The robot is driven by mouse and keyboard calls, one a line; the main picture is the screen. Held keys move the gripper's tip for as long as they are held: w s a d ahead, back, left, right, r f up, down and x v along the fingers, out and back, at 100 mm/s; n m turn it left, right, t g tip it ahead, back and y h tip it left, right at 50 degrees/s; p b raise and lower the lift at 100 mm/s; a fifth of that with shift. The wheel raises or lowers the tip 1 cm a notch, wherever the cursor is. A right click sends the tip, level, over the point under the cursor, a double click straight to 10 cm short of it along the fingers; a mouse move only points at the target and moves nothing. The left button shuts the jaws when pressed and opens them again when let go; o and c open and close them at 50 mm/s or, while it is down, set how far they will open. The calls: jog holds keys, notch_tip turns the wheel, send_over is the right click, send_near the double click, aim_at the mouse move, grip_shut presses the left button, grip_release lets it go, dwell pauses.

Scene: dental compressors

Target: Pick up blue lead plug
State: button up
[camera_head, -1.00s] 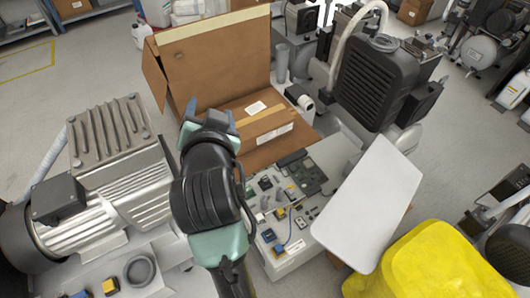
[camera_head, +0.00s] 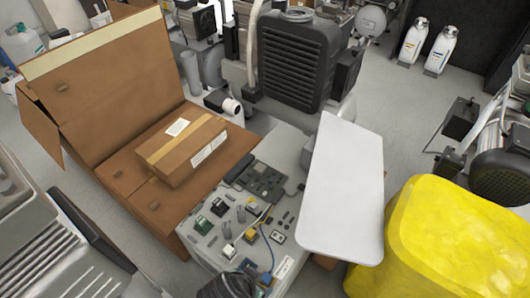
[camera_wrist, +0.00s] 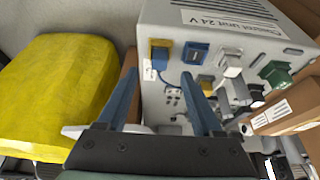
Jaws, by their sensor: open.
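The blue lead plug (camera_wrist: 158,57) sits at a yellow socket on the grey control unit (camera_wrist: 230,15) in the wrist view, with a white tag and a thin lead beside it. In the head view the plug (camera_head: 265,279) is near the unit's front edge, with the blue lead running up from it. My gripper (camera_wrist: 160,74) is open and empty; its two blue fingers point toward the plug, which appears between and just beyond the tips. I cannot tell the exact gap. In the head view only a dark part of my arm shows at the bottom edge; the fingers are hidden.
A blue socket (camera_wrist: 195,53) is close right of the plug. Other connectors and a circuit board (camera_head: 262,182) crowd the unit. A white panel (camera_head: 343,190) and yellow covered object (camera_head: 455,240) stand right. An open cardboard box (camera_head: 110,90) is left.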

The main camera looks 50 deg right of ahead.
aim_at(265, 279)
jog(key=b+x, duration=0.2)
jog(key=x, duration=0.2)
jog(key=b+x, duration=0.2)
jog(key=x, duration=0.1)
jog(key=shift+d+f, duration=0.3)
jog(key=shift+d, duration=0.1)
jog(key=shift+r, duration=0.1)
grip_shut()
